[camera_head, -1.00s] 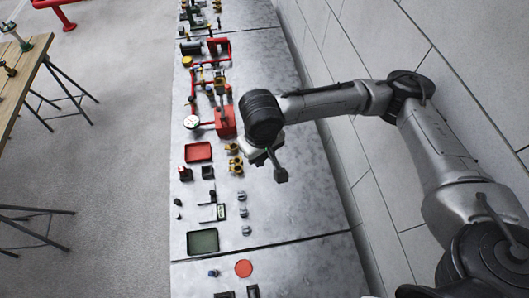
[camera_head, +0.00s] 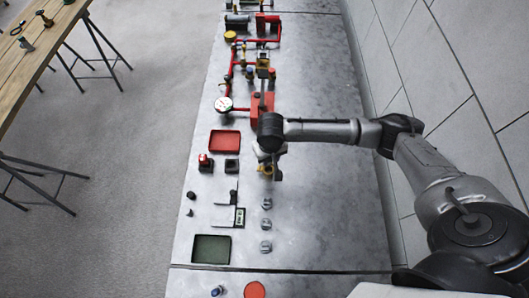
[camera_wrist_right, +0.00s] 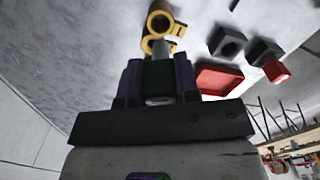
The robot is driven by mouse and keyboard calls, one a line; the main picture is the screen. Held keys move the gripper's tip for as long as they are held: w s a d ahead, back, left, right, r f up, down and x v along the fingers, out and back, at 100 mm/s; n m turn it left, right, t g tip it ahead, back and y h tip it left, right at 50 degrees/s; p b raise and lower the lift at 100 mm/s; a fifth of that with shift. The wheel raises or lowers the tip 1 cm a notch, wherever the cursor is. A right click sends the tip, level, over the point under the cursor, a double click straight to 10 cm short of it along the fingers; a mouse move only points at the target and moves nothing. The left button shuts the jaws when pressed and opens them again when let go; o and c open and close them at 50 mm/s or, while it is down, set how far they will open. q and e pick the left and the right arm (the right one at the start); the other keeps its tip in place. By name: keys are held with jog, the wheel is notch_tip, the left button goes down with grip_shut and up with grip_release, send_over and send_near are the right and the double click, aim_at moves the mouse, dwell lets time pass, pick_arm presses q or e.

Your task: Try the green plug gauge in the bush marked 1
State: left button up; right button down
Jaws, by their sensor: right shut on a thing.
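My right gripper (camera_head: 272,168) is over the row of yellow bushes (camera_head: 264,170) on the grey bench and partly hides them in the head view. In the right wrist view my right gripper (camera_wrist_right: 158,82) is shut on the green plug gauge (camera_wrist_right: 159,72), whose dark green handle sits between the fingers. A pale metal pin points away from the fingers toward a yellow bush (camera_wrist_right: 148,44). Another yellow bush (camera_wrist_right: 158,17) lies beyond it. I cannot tell whether the pin touches or enters the nearer bush. No bush number is readable. My left gripper is not in view.
A red tray (camera_head: 225,142), a black block (camera_head: 232,166) and a red-topped block (camera_head: 205,162) stand left of the bushes. Several grey metal pieces (camera_head: 266,226) and a dark green tray (camera_head: 211,249) lie nearer. Red pipework (camera_head: 263,107) stands beyond. The bench's right side is clear.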

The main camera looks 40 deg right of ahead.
aim_at(260, 168)
jog(key=shift+w+d+f, duration=0.15)
jog(key=shift+f, duration=0.4)
jog(key=shift+r, duration=0.1)
jog(key=shift+r+p, duration=0.1)
jog(key=shift+p, duration=0.8)
notch_tip(260, 168, down, 2)
jog(key=shift+b, duration=0.35)
jog(key=shift+f, duration=1.35)
jog(key=shift+p, duration=0.45)
